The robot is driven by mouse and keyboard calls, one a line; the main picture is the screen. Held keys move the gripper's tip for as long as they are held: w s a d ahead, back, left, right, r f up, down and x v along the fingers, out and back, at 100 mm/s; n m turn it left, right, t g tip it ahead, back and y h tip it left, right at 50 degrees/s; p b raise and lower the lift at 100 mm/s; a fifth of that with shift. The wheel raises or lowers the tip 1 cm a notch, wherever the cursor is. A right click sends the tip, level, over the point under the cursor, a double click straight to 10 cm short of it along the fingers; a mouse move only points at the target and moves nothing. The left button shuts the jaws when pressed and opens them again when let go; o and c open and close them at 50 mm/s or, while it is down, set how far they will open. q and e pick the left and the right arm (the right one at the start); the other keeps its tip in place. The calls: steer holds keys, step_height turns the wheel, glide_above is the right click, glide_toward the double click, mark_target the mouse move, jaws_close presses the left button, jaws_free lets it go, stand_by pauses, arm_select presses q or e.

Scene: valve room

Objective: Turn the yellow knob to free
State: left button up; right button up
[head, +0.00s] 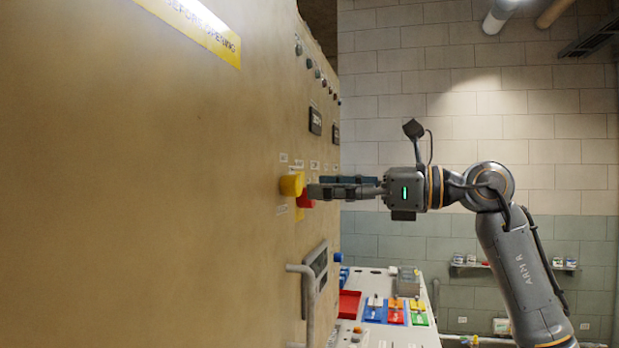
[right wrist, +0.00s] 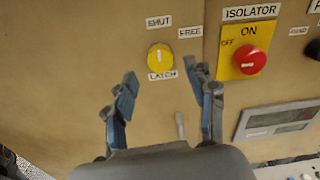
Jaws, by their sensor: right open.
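The yellow knob (head: 291,184) sticks out from the tan panel in the head view. In the right wrist view the round yellow knob (right wrist: 160,58) has the labels SHUT above it, FREE at its upper right and LATCH below it. A faint pale mark shows on its face, but its exact direction is hard to read. My right gripper (head: 314,190) points at the panel with its tips close to the knob. In the right wrist view the open, empty fingers (right wrist: 162,82) stand to either side of the knob, seemingly not touching it. My left gripper is not in view.
A red knob (right wrist: 247,62) on a yellow ISOLATOR plate (right wrist: 227,68) sits just right of the right finger. A grey framed display (right wrist: 280,119) is lower right. A grey bar handle (head: 307,292) juts out below. A bench with coloured trays (head: 372,309) stands beyond.

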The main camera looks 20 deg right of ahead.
mark_target(300, 186)
steer(key=shift+x, duration=1.05)
steer(key=shift+w+a+p, duration=0.35)
steer(key=shift+a, duration=0.1)
steer(key=shift+d, duration=0.1)
steer(key=c, duration=1.1)
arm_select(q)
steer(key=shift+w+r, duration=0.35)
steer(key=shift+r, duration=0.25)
arm_select(e)
steer(key=shift+c, duration=0.2)
